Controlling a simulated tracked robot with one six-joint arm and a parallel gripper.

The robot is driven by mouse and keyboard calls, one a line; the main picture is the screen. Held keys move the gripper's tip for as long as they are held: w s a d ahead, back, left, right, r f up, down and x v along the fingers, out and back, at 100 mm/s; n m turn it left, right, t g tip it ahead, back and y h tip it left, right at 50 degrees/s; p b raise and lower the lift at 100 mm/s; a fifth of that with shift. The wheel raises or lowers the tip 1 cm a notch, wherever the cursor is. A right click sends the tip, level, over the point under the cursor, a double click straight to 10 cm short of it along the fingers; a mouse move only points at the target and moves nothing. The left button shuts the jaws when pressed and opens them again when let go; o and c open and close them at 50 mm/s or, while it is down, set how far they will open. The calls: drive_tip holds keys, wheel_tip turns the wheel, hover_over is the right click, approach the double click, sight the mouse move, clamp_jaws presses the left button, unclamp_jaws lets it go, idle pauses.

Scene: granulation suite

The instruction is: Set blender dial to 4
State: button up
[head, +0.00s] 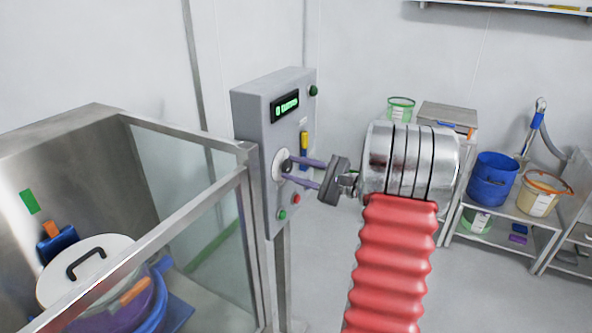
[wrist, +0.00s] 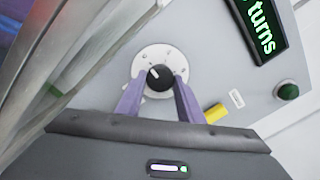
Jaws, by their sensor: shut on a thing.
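The blender dial is a black knob (wrist: 159,77) on a pale round plate (wrist: 148,60) with small marks around it. It is mounted on the grey control panel (head: 254,125), and the knob also shows in the head view (head: 286,166). A white pointer line on the knob is seen in the wrist view; the mark it faces is too small to read. My gripper (wrist: 160,88) has two purple fingers, one on each side of the knob, shut on it. A green-lit display (wrist: 262,30) on the panel shows text ending in "turns".
A green button (wrist: 287,91) and a yellow part (wrist: 215,113) are near the dial. A glass-sided metal enclosure (head: 245,150) with a lidded vessel (head: 85,270) stands left of the panel. Shelves with a blue bucket (head: 494,180) stand behind at right.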

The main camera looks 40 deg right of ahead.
drive_tip(key=m, duration=1.1)
idle(0.3)
idle(0.4)
drive_tip(key=o, duration=1.1)
drive_tip(key=shift+c, duration=0.2)
drive_tip(key=shift+s, duration=0.1)
drive_tip(key=v, duration=1.3)
drive_tip(key=shift+s, duration=0.3)
